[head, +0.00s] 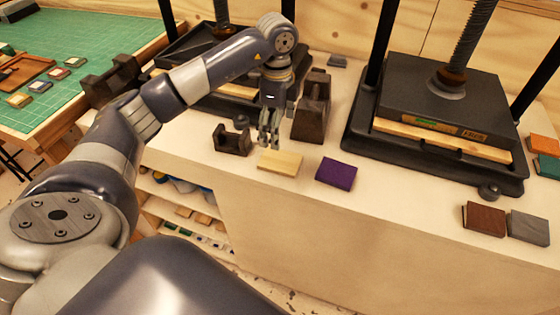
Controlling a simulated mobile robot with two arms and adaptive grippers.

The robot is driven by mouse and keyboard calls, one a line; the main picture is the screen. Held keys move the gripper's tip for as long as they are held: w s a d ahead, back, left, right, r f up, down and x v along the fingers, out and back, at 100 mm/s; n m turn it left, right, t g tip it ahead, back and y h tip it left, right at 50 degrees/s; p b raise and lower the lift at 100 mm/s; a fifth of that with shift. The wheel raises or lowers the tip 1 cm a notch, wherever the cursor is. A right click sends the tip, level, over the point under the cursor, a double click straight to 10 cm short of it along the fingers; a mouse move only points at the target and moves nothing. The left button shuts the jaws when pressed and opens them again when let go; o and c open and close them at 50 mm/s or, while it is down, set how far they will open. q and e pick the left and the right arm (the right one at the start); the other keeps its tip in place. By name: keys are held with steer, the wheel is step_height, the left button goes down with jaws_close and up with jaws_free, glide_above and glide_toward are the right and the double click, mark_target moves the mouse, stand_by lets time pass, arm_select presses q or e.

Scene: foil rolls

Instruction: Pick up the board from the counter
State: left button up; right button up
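A small pale wooden board (280,162) lies flat on the cream counter (330,210), near its front edge. My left arm comes in from the left and bends over the counter. My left gripper (269,140) points down just behind and above the board's left part. No object shows between its fingers, but their spacing is too small to judge. My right gripper is not in view.
A purple book (336,173) lies right of the board. A dark wooden block (232,139) and a taller dark holder (312,108) stand behind it. A large black press (440,120) is at right. Brown (484,219) and grey (528,227) books lie at far right.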

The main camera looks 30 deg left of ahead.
arm_select(q)
steer(key=p, duration=0.1)
glide_above(280, 160)
steer(key=f, duration=0.5)
steer(key=shift+a+f, duration=0.15)
steer(key=shift+a, duration=0.2)
steer(key=shift+d+f+p, duration=0.1)
steer(key=shift+f+p, duration=0.2)
steer(key=f, duration=0.1)
steer(key=f+p, duration=0.1)
steer(key=f, duration=0.1)
steer(key=shift+d+f+p, duration=0.3)
steer(key=shift+f, duration=0.55)
steer(key=c, duration=1.2)
